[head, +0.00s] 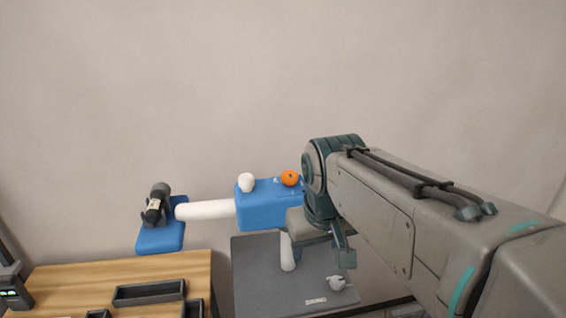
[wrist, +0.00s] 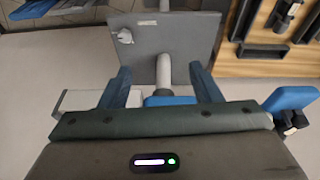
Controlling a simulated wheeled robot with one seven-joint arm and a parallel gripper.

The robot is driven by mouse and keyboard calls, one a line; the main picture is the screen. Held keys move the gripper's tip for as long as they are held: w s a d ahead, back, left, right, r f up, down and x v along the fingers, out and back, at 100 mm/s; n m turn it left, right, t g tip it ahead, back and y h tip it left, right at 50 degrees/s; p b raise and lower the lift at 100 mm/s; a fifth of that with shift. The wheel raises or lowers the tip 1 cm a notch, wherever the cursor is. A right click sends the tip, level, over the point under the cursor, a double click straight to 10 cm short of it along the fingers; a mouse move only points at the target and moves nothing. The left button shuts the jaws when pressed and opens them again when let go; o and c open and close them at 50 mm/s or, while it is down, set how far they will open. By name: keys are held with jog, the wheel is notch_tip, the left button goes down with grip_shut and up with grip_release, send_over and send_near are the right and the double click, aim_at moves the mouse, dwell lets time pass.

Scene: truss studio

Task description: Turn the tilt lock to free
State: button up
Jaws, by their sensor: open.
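A blue block-shaped head (head: 262,207) sits on a white post (head: 287,252) above a grey base plate (head: 258,265). On its top are an orange knob (head: 290,178) and a white knob (head: 246,182). A small white lever-like part (head: 336,283) lies on the plate near a pale label; it also shows in the wrist view (wrist: 125,36). I cannot tell which of these is the tilt lock. My gripper (wrist: 161,82) is open and empty, its fingers either side of the post in the wrist view. In the head view my arm partly hides the blue head's right side.
A white arm (head: 206,209) runs left from the blue head to a blue pad (head: 160,238) with a dark camera-like device (head: 156,203). A wooden table (head: 75,276) with dark trays (head: 149,292) stands at the left. The space above the blue head is clear.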

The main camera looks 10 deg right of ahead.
jog(key=w+a+r+n+g, duration=0.1)
jog(key=w+r+g, duration=0.1)
jog(key=w+r, duration=1)
notch_tip(320, 180, up, 3)
jog(key=g+p, duration=0.1)
jog(key=p, duration=0.1)
send_over(289, 173)
jog(key=shift+n, duration=0.3)
notch_tip(289, 173, down, 13)
jog(key=b, duration=0.2)
jog(key=shift+s+f+b, duration=0.1)
jog(key=shift+f+b, duration=0.05)
jog(key=shift+b, duration=0.15)
jog(key=c, duration=1)
